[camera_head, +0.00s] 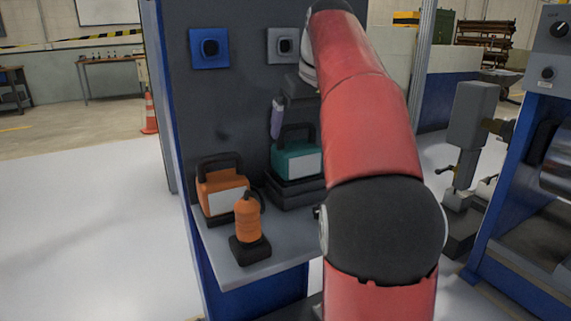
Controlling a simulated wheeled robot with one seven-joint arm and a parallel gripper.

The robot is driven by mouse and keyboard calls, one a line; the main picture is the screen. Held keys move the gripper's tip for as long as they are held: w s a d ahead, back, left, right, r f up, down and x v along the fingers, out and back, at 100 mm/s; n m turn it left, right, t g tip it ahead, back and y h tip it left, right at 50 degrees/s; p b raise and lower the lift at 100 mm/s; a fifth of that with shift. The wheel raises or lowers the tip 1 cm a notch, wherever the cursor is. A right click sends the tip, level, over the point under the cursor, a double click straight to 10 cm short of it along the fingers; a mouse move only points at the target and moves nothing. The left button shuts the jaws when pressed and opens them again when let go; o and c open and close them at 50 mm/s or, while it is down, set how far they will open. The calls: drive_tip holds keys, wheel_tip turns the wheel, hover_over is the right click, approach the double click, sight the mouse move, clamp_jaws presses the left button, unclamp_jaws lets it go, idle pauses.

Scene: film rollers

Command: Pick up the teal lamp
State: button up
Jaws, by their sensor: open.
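The teal lamp (299,160) is box-shaped with a black handle on top and a pale panel on its front. It stands on a dark stepped base on the grey shelf, and my arm hides its right edge. My gripper (296,128) is above the lamp, pointing down and open. One purple-grey finger shows at the upper left of the lamp. The other finger is hidden behind my arm. I cannot tell whether the fingers are around the handle or in front of it.
An orange lamp (220,190) with a black handle stands left on the shelf (222,244). A ribbed orange lamp (249,222) on a black base stands in front of it. A dark back panel (225,110) rises behind. Blue-framed machinery (508,195) is at right.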

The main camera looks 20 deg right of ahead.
sight(297, 145)
drive_tip(key=b+x, duration=0.1)
drive_tip(key=x, duration=0.6)
drive_tip(key=shift+w+d+f+b, duration=0.15)
drive_tip(key=shift+w+f+b, duration=0.1)
drive_tip(key=shift+b, duration=0.15)
drive_tip(key=shift+r, duration=0.1)
drive_tip(key=c, duration=1.1)
